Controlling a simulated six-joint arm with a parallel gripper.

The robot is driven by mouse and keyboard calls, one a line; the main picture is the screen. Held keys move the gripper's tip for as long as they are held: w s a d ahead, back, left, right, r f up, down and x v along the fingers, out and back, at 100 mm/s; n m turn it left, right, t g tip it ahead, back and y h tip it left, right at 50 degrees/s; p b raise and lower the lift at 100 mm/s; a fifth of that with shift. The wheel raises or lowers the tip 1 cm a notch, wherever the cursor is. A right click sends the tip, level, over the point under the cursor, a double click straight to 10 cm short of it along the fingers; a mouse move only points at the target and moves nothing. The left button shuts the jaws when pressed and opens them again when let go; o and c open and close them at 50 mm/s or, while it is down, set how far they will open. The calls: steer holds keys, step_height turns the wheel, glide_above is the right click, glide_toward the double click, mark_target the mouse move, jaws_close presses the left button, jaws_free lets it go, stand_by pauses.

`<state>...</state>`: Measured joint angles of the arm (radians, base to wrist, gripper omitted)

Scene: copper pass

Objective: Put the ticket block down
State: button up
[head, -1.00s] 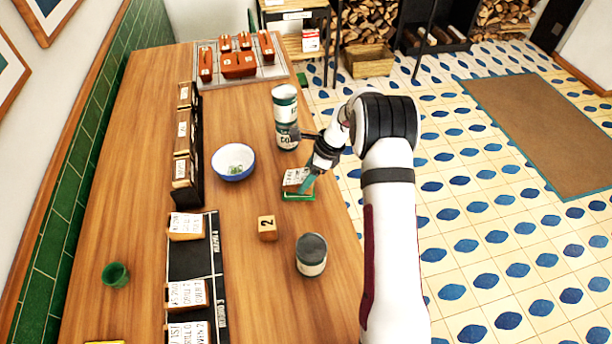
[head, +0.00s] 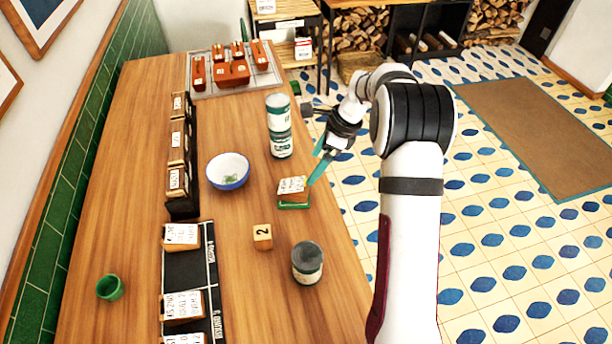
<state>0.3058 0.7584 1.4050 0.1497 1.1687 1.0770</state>
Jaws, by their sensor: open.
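The ticket block (head: 292,185), a wooden block with a white printed face, rests on a small green base (head: 293,205) near the right edge of the wooden table. My gripper (head: 318,168), with teal fingers, is just right of the block and slightly above it. Its fingers are open and nothing shows between them. I cannot tell whether a fingertip still touches the block. Other similar ticket blocks (head: 182,235) stand on a black strip at the left and in a dark rack.
A blue-rimmed bowl (head: 228,171) is to the left. A green cup (head: 110,288) is far left.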

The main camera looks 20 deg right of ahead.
steer(key=s+a+r+n+g, duration=0.1)
steer(key=s+a+r+n, duration=0.4)
steer(key=s, duration=0.4)
steer(key=s+a+r+n, duration=0.3)
steer(key=s+r+n, duration=0.1)
steer(key=s+r, duration=0.4)
steer(key=s+a+f+n+h, duration=0.1)
steer(key=s+n, duration=0.3)
steer(key=s, duration=0.5)
steer(key=s+f+n+h, duration=0.1)
steer(key=s+n, duration=0.3)
steer(key=s, duration=0.6)
steer(key=shift+a+f+g, duration=0.4)
steer(key=shift+f, duration=0.1)
